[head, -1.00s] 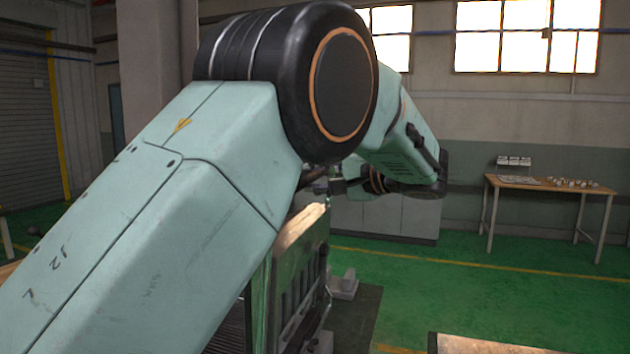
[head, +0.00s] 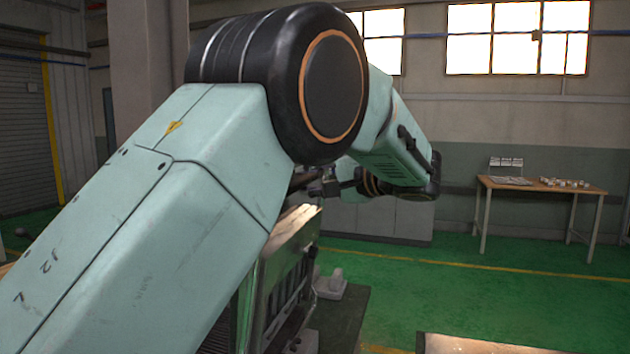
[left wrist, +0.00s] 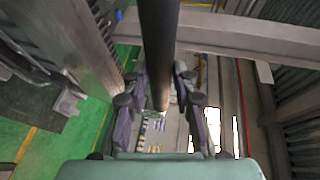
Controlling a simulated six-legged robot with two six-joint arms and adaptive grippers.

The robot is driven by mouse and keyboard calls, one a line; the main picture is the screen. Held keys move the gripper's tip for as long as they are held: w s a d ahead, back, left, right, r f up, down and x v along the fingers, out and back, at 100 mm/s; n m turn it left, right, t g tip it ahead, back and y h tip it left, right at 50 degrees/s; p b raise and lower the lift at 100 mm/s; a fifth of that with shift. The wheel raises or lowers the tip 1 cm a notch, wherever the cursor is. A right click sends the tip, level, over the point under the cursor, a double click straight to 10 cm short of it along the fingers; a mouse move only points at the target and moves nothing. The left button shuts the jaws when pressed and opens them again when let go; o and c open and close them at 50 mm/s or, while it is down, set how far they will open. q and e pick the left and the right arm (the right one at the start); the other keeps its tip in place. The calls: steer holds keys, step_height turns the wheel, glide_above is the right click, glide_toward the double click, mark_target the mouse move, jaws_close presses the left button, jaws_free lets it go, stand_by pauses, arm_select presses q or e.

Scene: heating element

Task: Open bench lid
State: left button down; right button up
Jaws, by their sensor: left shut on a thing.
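My left gripper (head: 326,186) is beyond my raised left arm in the head view, just above the bench (head: 290,236) with its light, worn top edge and slatted side. The arm hides much of the bench. In the left wrist view, the fingers of my left gripper (left wrist: 168,103) are closed around a long dark round bar (left wrist: 158,45), which looks like a handle. I cannot tell from these views how far the lid is raised. My right gripper is not in view.
A grey block (head: 331,287) sits on a dark base beside the bench. A wooden table (head: 535,186) with small parts stands at the back right. A worn flat top (head: 470,344) shows at the lower edge. The green floor (head: 450,290) between them is clear.

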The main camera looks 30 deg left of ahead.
arm_select(q)
steer(key=shift+s+a+f, duration=0.1)
steer(key=shift+s+f, duration=0.05)
steer(key=shift+f, duration=0.3)
steer(key=c, duration=1.5)
jaws_free()
steer(key=o, duration=0.4)
steer(key=shift+a, duration=0.3)
steer(key=shift+o, duration=0.2)
steer(key=shift+d+r, duration=0.25)
steer(key=shift+d, duration=0.3)
steer(key=v, duration=0.6)
steer(key=shift+d, duration=0.35)
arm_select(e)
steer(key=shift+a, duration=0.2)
arm_select(q)
steer(key=shift+a, duration=0.2)
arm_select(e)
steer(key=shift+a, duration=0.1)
arm_select(q)
steer(key=shift+d+f, duration=0.1)
